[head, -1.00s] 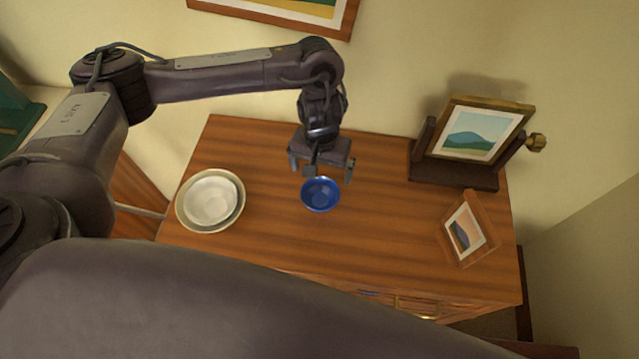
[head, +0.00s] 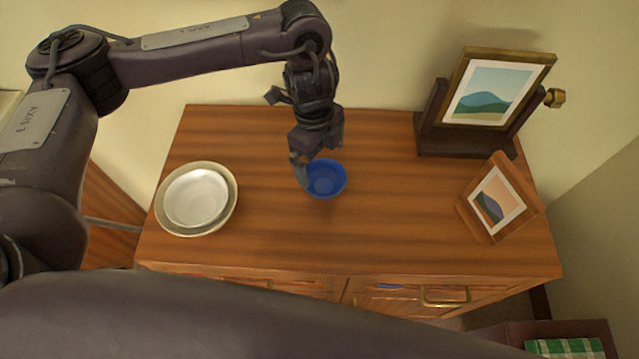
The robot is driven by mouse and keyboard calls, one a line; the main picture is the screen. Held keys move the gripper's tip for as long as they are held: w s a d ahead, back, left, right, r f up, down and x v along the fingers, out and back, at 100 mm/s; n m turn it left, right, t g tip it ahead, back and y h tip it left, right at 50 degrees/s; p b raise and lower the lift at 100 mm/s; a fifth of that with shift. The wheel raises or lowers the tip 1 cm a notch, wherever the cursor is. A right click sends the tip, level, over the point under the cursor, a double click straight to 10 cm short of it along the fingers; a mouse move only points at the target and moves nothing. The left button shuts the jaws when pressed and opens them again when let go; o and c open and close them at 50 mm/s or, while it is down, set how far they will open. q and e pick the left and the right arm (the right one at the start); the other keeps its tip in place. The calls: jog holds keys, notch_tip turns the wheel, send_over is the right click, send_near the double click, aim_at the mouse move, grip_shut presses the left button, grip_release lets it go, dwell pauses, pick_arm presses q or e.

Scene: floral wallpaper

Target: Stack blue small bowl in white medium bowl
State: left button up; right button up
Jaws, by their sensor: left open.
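The small blue bowl (head: 328,181) stands upright on the wooden dresser top, near its middle. The white medium bowl (head: 196,197) sits inside a larger beige bowl (head: 229,211) at the left of the dresser; it looks empty. My left gripper (head: 311,172) is open at the back left rim of the blue bowl, pointing down. One finger shows at the bowl's left rim; the other finger is hard to make out. I cannot tell whether the gripper touches the bowl. My right gripper is not in view.
Two framed pictures stand at the right of the dresser (head: 390,225): a larger one on a dark stand (head: 486,95) and a smaller tilted one (head: 497,199). The wood between the blue bowl and the white bowl is clear. A wall rises behind.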

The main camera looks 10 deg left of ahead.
aim_at(325, 187)
pick_arm(q)
jog(key=f, duration=0.2)
jog(key=shift+s+d+f, duration=0.15)
jog(key=shift+d+f, duration=0.1)
jog(key=shift+f, duration=0.15)
jog(key=shift+s+d+f+b, duration=0.1)
jog(key=shift+f+b, duration=0.1)
jog(key=shift+f, duration=1)
jog(key=shift+s+d+f+b, duration=0.1)
jog(key=shift+f+b, duration=0.05)
jog(key=shift+f, duration=1)
jog(key=c, duration=0.9)
notch_tip(325, 187, up, 20)
jog(key=p, duration=0.3)
jog(key=w+a+r+n, duration=0.2)
jog(key=a+r+n, duration=0.1)
jog(key=n, duration=0.4)
jog(key=w+a+r+n+t, duration=0.1)
jog(key=w+a+r+n, duration=0.2)
jog(key=n, duration=0.5)
jog(key=w+a+r+n+t+y, duration=0.1)
jog(key=w+a+r+n, duration=0.1)
jog(key=r+n, duration=0.3)
jog(key=shift+w+a+r+n, duration=0.1)
jog(key=shift+w+a+n, duration=0.05)
jog(key=shift+a+n, duration=0.4)
jog(key=shift+w+a+n, duration=0.15)
jog(key=shift+a+n, duration=0.2)
jog(key=shift+n, duration=0.3)
